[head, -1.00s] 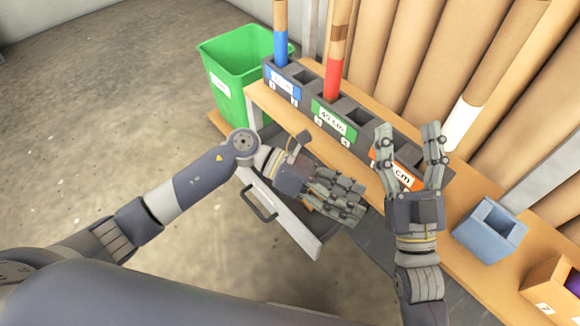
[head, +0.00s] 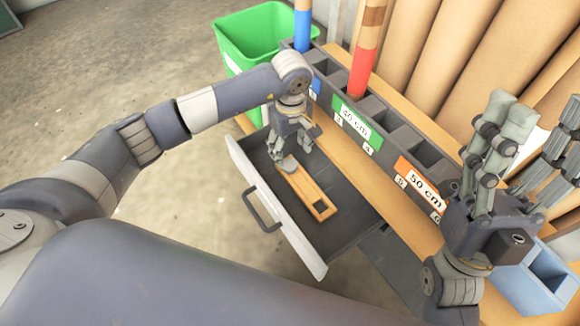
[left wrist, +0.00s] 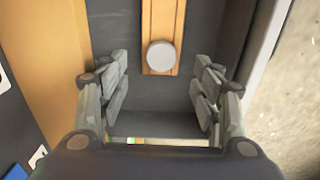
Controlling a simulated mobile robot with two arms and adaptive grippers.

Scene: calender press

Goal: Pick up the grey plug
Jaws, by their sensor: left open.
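The grey plug (left wrist: 161,57) is a round light-grey disc at the near end of a wooden holder (left wrist: 160,22) in the left wrist view. In the head view the plug (head: 288,164) shows at the holder's upper-left end, beside my left fingertips. The wooden holder (head: 320,200) lies in an open dark drawer (head: 345,224). My left gripper (head: 294,154) reaches down into the drawer. In the left wrist view its open fingers (left wrist: 160,88) are spread wide, with the plug centred just beyond them and untouched. My right gripper (head: 522,165) is raised, open and empty.
The drawer's white front (head: 293,232) has a dark handle (head: 262,210). Behind it is a wooden shelf (head: 350,190) with a dark slotted rack holding blue-ended and red-ended tubes. A green bin (head: 240,45) stands at the back; a blue box (head: 540,280) sits at right.

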